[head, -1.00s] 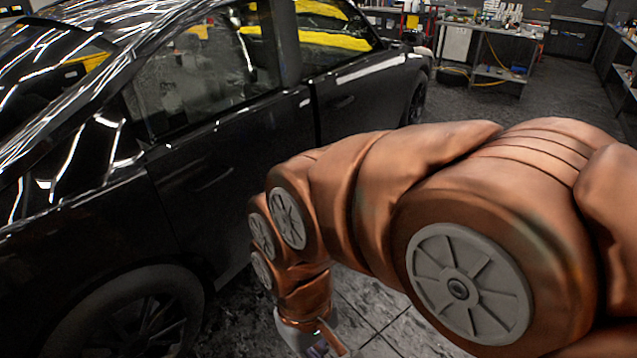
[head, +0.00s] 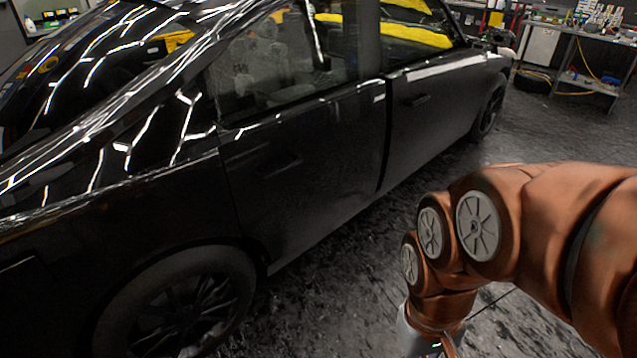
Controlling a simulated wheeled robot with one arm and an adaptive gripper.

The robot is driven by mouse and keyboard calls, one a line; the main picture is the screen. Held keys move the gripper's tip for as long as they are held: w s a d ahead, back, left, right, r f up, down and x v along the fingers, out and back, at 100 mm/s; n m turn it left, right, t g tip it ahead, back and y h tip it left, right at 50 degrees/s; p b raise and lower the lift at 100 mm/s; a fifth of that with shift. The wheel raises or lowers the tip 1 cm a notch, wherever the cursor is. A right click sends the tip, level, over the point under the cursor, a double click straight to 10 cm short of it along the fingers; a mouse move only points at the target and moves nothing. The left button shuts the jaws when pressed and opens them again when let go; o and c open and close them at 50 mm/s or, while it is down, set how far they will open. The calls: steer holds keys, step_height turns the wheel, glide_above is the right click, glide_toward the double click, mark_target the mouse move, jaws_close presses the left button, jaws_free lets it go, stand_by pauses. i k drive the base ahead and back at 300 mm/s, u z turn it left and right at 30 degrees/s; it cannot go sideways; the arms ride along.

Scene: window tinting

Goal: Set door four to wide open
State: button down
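A black car stands across the left and middle of the head view, its side toward me. Its rear door (head: 295,195) is on the near side, with a handle and a window above. The front door (head: 428,118) is farther along, with its own handle. Both look shut or nearly so, with a dark seam between them. No label shows which is door four. My gripper (head: 445,346) hangs low at the bottom edge, right of the car and well apart from both doors. Its fingers are mostly cut off, so its opening is hidden.
The rear wheel (head: 180,310) is close at bottom left. Open dark floor (head: 350,290) lies between the car and my arm and continues along its side. A metal workbench (head: 580,60) with bottles and a yellow hose stands at the back right.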

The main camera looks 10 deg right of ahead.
mark_target(293, 169)
steer(key=z, duration=0.05)
steer(key=k, duration=0.5)
steer(key=u, duration=0.85)
steer(key=i, duration=1.35)
steer(key=z, duration=0.05)
